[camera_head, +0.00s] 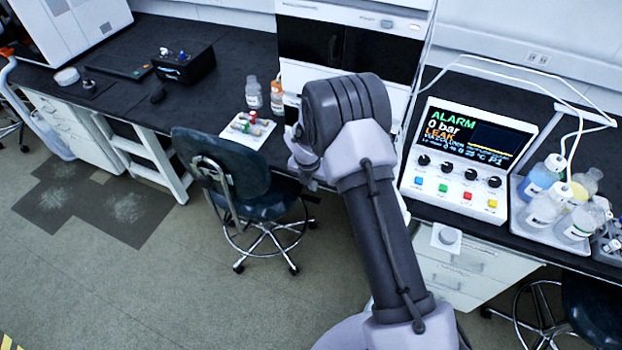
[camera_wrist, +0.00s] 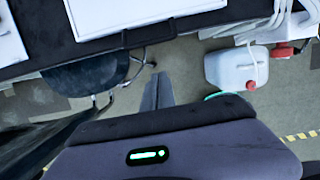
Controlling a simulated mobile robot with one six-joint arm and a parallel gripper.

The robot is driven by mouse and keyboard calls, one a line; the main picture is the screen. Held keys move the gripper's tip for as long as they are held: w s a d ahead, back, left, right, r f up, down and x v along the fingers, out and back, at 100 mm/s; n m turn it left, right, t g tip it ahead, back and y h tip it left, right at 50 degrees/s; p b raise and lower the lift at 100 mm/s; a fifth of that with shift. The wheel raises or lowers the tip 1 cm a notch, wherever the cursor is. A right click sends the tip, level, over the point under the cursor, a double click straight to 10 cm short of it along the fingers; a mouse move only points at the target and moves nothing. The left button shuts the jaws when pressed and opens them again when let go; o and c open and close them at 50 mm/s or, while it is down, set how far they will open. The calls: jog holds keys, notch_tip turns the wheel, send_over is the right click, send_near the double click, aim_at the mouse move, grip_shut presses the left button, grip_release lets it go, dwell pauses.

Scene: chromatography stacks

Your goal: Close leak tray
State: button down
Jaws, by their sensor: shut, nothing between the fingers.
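The white chromatography stack (camera_head: 395,20) with dark front panels stands on the black bench, partly behind my arm. In the wrist view its white body (camera_wrist: 120,12) is at the top. A dark flat piece (camera_wrist: 160,33) sticks out at its lower front edge over the bench edge; it may be the leak tray, but I cannot be sure. My gripper (camera_wrist: 158,78) is shut and empty, its fingers pointing up the picture toward that piece and apart from it in the picture. In the head view my arm hides the gripper and the lower front of the stack.
A control panel (camera_head: 466,158) reads ALARM, 0 bar, LEAK. Solvent bottles (camera_head: 543,205) stand in a tray at right. A vial tray (camera_head: 247,130) lies left of the stack. A blue chair (camera_head: 225,165) stands before the bench. A white canister (camera_wrist: 232,69) with a red cap is below the bench.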

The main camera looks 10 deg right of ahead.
jog(key=shift+w+d+f+b, duration=0.1)
jog(key=shift+w+d, duration=0.25)
jog(key=shift+w, duration=0.2)
jog(key=shift+w+d+f+b, duration=0.15)
jog(key=shift+w+d, duration=0.2)
jog(key=shift+w, duration=0.2)
jog(key=shift+w+d+r+b, duration=0.1)
jog(key=shift+w+d, duration=0.25)
jog(key=shift+w, duration=0.2)
jog(key=w+d, duration=0.1)
jog(key=w, duration=0.1)
jog(key=w+d, duration=0.3)
jog(key=w, duration=0.1)
jog(key=shift+w+d+f, duration=0.2)
jog(key=shift+w+d, duration=0.05)
jog(key=shift+w, duration=0.1)
jog(key=shift+w+d+r, duration=0.15)
jog(key=shift+w, duration=0.1)
